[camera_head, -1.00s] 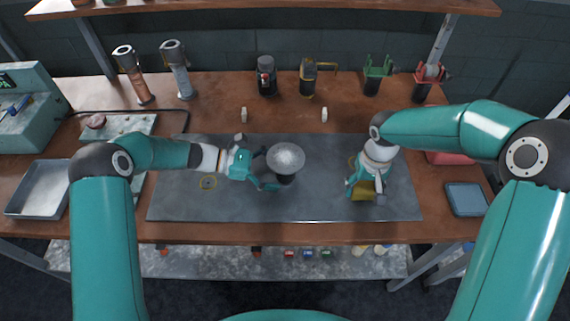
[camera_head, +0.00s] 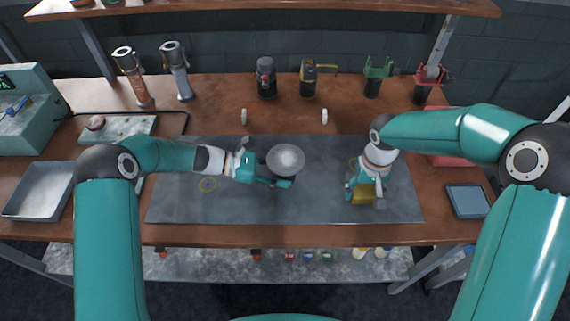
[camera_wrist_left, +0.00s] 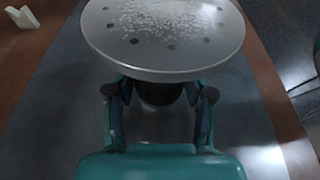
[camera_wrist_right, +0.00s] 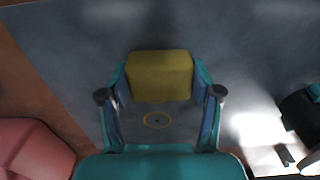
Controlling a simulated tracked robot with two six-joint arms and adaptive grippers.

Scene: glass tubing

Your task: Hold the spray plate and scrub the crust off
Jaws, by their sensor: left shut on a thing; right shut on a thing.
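The spray plate (camera_head: 285,158) is a round grey disc with a dark stem under it. In the left wrist view its face (camera_wrist_left: 165,45) shows dark holes and a patch of white crust (camera_wrist_left: 165,20). My left gripper (camera_head: 277,182) is shut on the dark stem (camera_wrist_left: 160,93) below the disc and holds the plate face up over the grey mat. My right gripper (camera_head: 366,187) is shut on a yellow block (camera_wrist_right: 160,75), which looks like a scrubbing sponge. The block also shows in the head view (camera_head: 363,194), to the right of the plate and apart from it.
The grey mat (camera_head: 230,207) has a yellow ring mark (camera_head: 207,184) at left; another ring (camera_wrist_right: 157,120) shows in the right wrist view. A metal tray (camera_head: 40,190) is at left, a blue pad (camera_head: 467,199) at right.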

